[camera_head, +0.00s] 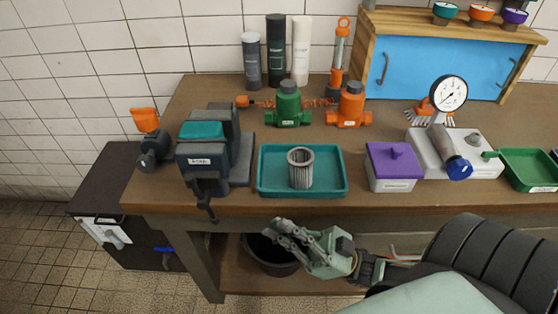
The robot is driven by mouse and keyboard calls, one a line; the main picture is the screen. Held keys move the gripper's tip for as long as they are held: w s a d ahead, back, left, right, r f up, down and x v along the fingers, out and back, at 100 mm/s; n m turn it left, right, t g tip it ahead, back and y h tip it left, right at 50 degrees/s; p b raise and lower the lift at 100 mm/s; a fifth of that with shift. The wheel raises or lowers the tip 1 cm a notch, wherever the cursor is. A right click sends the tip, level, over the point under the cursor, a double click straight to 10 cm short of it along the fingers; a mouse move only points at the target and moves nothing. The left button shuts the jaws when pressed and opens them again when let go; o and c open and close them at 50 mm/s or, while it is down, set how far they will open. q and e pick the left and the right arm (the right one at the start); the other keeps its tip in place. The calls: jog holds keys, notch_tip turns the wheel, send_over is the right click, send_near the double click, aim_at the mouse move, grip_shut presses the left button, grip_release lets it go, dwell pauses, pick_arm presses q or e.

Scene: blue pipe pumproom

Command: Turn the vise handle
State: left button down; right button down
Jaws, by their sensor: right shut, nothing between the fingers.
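The vise (213,158) stands at the left end of the wooden workbench, dark grey with a teal block in its jaws area and a small white label on its front. Its dark handle (205,197) hangs at the front, reaching below the bench's front edge. My right gripper (276,230) is in front of the bench, below the tabletop level in the picture, to the right of the handle and apart from it. Its fingers point left and are closed with nothing between them. My left gripper is not in view.
A teal tray (265,190) with a metal filter cylinder (300,168) sits right of the vise. A purple box (394,166) and a pressure gauge (448,93) stand farther right. Green (288,105) and orange valves (351,105) stand behind. A dark bucket (262,257) is under the bench.

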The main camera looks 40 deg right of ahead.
aim_at(205, 197)
jog(key=w+a+r+p, duration=0.1)
jog(key=w+a+r, duration=0.2)
jog(key=w+a, duration=0.3)
jog(key=shift+w+a+p, duration=0.25)
jog(key=shift+w+p, duration=0.1)
jog(key=shift+p, duration=0.05)
jog(key=w+f+t+b, duration=0.1)
jog(key=b, duration=0.2)
jog(key=shift+a+m+y+b, duration=0.3)
jog(key=shift+a+b, duration=0.1)
jog(key=shift+s, duration=0.1)
